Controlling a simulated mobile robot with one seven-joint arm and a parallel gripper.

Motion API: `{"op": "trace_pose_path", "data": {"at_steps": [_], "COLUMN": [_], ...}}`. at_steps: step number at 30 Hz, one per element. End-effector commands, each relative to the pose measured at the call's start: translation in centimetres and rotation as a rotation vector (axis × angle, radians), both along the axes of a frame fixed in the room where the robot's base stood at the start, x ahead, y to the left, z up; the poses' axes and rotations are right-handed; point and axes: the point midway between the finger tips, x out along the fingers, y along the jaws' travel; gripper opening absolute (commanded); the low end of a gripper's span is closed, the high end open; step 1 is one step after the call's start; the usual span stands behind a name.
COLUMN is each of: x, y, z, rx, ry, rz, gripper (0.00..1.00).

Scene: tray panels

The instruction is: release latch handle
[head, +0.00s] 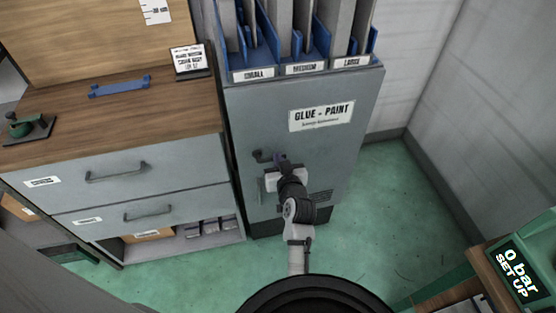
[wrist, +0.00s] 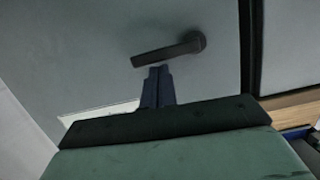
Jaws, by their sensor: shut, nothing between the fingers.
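A dark latch handle (head: 262,156) sits on the grey door of the glue and paint cabinet (head: 258,100), near its left edge. In the wrist view the handle (wrist: 168,49) is a bar reaching left and slightly down from a round pivot. My gripper (head: 279,157) is at the cabinet door, just right of the handle in the head view. In the wrist view its blue fingers (wrist: 158,72) are together, with their tips just below the bar's free end. Nothing is between them. Whether the tips touch the bar I cannot tell. The door looks closed.
A drawer unit (head: 140,150) with a wooden top stands left of the cabinet. Blue bins (head: 305,66) with upright panels sit on the cabinet top. Green floor (head: 380,200) is clear to the right, up to a grey wall. A display reading 0 bar (head: 522,272) is at lower right.

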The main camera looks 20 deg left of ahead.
Motion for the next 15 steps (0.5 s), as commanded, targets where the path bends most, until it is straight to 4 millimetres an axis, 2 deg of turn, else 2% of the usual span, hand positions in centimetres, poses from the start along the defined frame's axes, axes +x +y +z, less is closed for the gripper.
{"op": "trace_pose_path", "data": {"at_steps": [15], "x": [0.15], "y": [-0.22], "z": [-0.67], "rx": [0.078], "ry": [0.052], "rz": [-0.001], "gripper": [0.00]}}
